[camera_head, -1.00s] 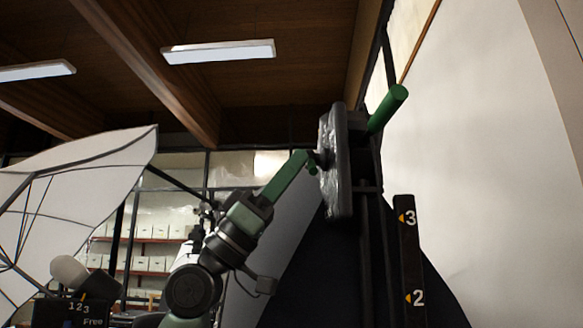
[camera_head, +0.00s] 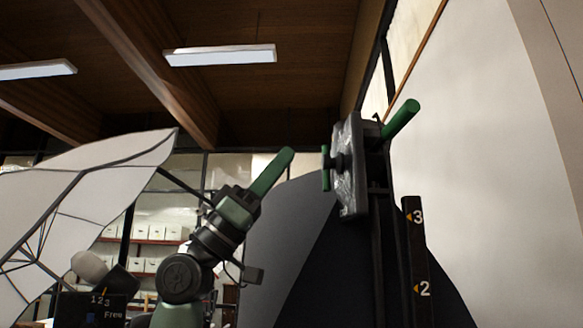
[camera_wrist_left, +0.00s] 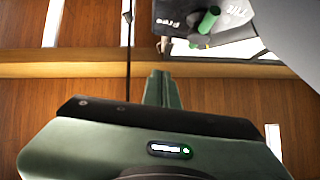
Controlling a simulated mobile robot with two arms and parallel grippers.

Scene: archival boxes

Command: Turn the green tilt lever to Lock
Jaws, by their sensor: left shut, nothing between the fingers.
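A grey plate (camera_head: 350,165) stands nearly edge-on to me in the head view. A short green lever (camera_head: 326,168) sits on a black hub on its left face. In the left wrist view the plate (camera_wrist_left: 172,18) carries upside-down lettering, and the green lever (camera_wrist_left: 208,19) shows beside it. Part of the plate is hidden there, and I cannot tell which label the lever points at. My left gripper (camera_head: 287,156) is shut and empty, left of the lever with a visible gap. Its closed green fingers also show in the left wrist view (camera_wrist_left: 161,88). My right gripper is not in view.
A longer green handle (camera_head: 402,118) sticks out behind the plate. A dark post (camera_head: 416,250) marked 2 and 3 stands at the right, before a large white surface (camera_head: 490,180). A white umbrella-like panel (camera_head: 95,185) and a dark box marked Free (camera_head: 90,312) are at left.

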